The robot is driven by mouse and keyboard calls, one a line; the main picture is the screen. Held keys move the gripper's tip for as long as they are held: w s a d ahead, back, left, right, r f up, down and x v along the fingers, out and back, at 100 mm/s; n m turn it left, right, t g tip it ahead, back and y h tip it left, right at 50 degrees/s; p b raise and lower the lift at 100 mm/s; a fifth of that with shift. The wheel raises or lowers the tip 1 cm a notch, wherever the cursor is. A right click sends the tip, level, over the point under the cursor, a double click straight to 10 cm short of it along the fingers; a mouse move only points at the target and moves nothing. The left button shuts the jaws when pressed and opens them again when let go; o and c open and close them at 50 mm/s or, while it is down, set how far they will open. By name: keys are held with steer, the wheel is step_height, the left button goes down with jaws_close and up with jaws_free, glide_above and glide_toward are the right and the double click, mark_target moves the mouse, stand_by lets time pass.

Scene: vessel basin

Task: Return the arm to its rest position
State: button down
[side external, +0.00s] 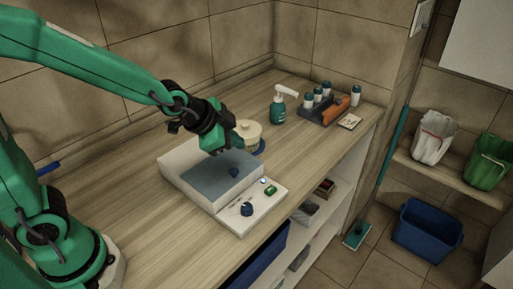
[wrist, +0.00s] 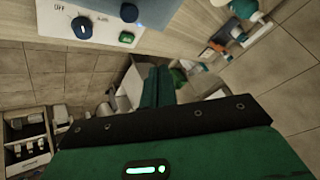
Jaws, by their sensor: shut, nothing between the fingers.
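My green arm reaches in from the left in the side view. My gripper (side external: 213,150) hangs over the white basin unit (side external: 184,176), above the back part of its grey-blue recess. The fingers are together with nothing between them, and they also show shut in the wrist view (wrist: 158,88). The unit's front panel has a dark blue knob (side external: 247,209), a green button (side external: 271,190) and a small blue light (side external: 263,181). A small dark blue piece (side external: 234,172) shows in the recess, apart from the gripper.
A cream lidded pot (side external: 248,132) stands close behind my gripper, partly hidden. A green pump bottle (side external: 279,105) and a dark caddy (side external: 318,112) with several white bottles stand farther right. Walls rise behind.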

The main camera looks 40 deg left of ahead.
steer(key=s+a+r+n+g+y, duration=0.1)
steer(key=s+a+r+n, duration=0.3)
steer(key=s, duration=0.4)
steer(key=s+a+r+n+g, duration=0.1)
steer(key=s+a+r+n, duration=0.2)
steer(key=s, duration=0.6)
steer(key=shift+s+a+r+n+y, duration=0.2)
steer(key=shift+a+r+n+y, duration=0.2)
steer(key=shift+a+n, duration=0.65)
